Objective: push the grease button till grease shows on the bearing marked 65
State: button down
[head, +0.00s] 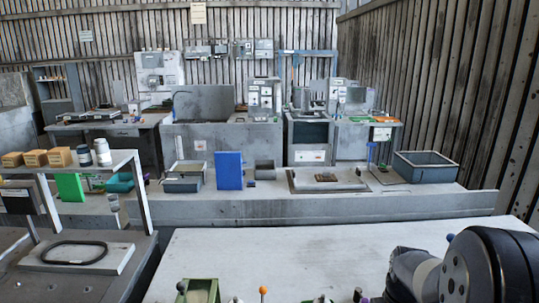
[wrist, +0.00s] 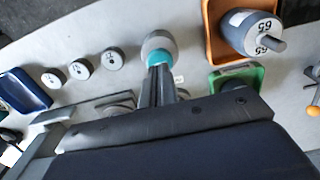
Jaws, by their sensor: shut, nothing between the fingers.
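In the wrist view, the bearing marked 65 (wrist: 250,33) is a dark grey cylinder with a white face and a short shaft stub. It lies in an orange tray (wrist: 212,38) at the upper right. Its white face looks clean; its far side is hidden. My gripper (wrist: 158,72) is shut and empty, its fingers pointing up the picture at a round grey piece (wrist: 158,42) with a teal part (wrist: 157,57). The fingertips overlap the teal part's lower edge; I cannot tell whether they touch. I cannot tell for sure whether this is the grease button. The head view does not show my gripper.
Several grey marked discs, one of them here (wrist: 82,66), stand left of my fingers. A green tray (wrist: 255,76) is below the orange one, a blue tray (wrist: 22,88) at far left. An orange-tipped lever (wrist: 313,110) is at the right edge. The pale bench (head: 300,250) has clear room behind.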

jog(key=shift+f, duration=0.1)
jog(key=shift+f+b, duration=1.05)
jog(key=shift+f, duration=0.25)
jog(key=shift+r+p, duration=0.7)
jog(key=shift+r, duration=0.1)
jog(key=shift+f, duration=0.15)
jog(key=shift+f+b, duration=0.6)
jog(key=shift+f, duration=0.05)
jog(key=shift+r+p, duration=0.65)
jog(key=shift+r, duration=0.1)
